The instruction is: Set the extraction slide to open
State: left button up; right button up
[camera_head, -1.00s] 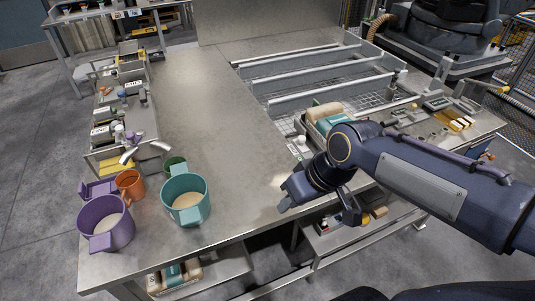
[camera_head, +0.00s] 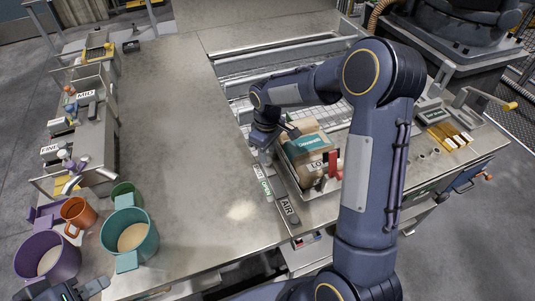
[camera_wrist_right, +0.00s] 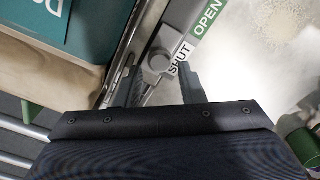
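The extraction slide is beside the tray, with a white SHUT label and a green OPEN label (camera_head: 265,187) along its strip. In the right wrist view, a grey knob (camera_wrist_right: 158,61) sits on a rail next to the SHUT label (camera_wrist_right: 181,58), with the OPEN label (camera_wrist_right: 208,18) further along. My right gripper (camera_wrist_right: 157,75) is open, its two fingers on either side of the knob; contact cannot be told. In the head view my right gripper (camera_head: 264,143) is over the slide's far end, and the knob is hidden there. My left gripper (camera_head: 75,291) is partly visible at the bottom left edge.
A tray with a teal-labelled package (camera_head: 308,143) stands right beside the slide. An AIR label (camera_head: 287,208) lies nearby. A teal mug (camera_head: 130,238), purple mug (camera_head: 48,260) and orange mug (camera_head: 77,212) stand at left. The middle of the table (camera_head: 170,120) is clear.

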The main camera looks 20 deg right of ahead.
aim_at(268, 163)
pick_arm(q)
jog(key=shift+r, duration=0.2)
pick_arm(e)
jog(key=shift+f, duration=1.3)
grip_shut()
pick_arm(q)
jog(key=shift+f, duration=0.1)
pick_arm(e)
jog(key=shift+s, duration=0.1)
